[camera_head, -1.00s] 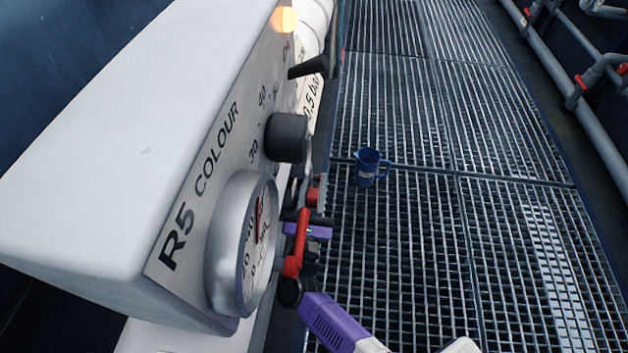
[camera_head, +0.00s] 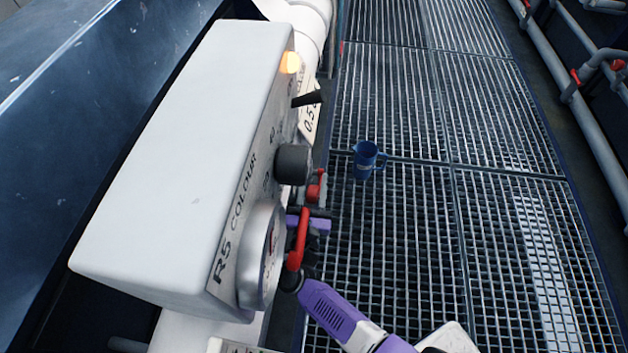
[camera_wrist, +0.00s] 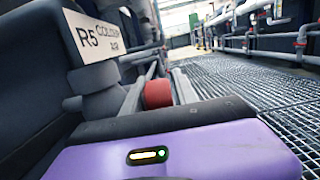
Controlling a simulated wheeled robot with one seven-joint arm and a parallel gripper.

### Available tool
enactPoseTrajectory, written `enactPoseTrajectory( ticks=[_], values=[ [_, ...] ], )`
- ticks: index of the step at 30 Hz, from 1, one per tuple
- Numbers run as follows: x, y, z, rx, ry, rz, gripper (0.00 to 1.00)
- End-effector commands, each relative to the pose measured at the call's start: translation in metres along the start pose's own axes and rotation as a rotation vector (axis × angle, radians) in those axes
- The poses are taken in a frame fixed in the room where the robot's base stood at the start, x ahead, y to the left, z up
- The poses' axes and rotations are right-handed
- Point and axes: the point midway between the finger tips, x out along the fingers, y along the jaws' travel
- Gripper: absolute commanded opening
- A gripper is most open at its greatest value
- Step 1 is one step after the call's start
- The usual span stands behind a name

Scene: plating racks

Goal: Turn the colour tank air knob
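A white control box (camera_head: 165,165) marked R5 COLOUR shows in the head view. Its right face carries a round gauge (camera_head: 258,262), a black knob (camera_head: 293,164) and a black lever (camera_head: 307,99). A red cylindrical part (camera_head: 316,187) sits lower, beside the box. In the wrist view, a red cylinder (camera_wrist: 157,93) lies ahead, below and right of an R5 COLOUR AIR label (camera_wrist: 92,38). My purple gripper (camera_head: 312,222) is low beside the box, just below the red part and partly hidden by a red bar (camera_head: 299,240). Its fingers are not clear; contact cannot be told.
A blue jug (camera_head: 365,160) stands on the grating walkway (camera_head: 450,200) to the right. Pipes with red fittings (camera_head: 575,78) run along the far right. A dark blue tank (camera_head: 70,80) lies left of the box. The grating is otherwise open.

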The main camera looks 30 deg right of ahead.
Motion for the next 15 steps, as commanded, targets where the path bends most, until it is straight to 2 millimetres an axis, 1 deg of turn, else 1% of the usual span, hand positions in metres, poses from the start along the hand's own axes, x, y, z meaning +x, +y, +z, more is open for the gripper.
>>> enactPoseTrajectory(
  ticks=[7, 9, 11, 15],
  values=[
    [0.0, 0.0, 0.001, 0.001, -0.002, -0.001, 0.35],
    [-0.002, 0.001, 0.002, 0.001, -0.002, 0.0, 0.35],
    [-0.007, 0.001, 0.003, 0.001, -0.002, 0.002, 0.35],
    [-0.028, 0.001, 0.004, -0.001, -0.002, 0.005, 0.35]
  ],
)
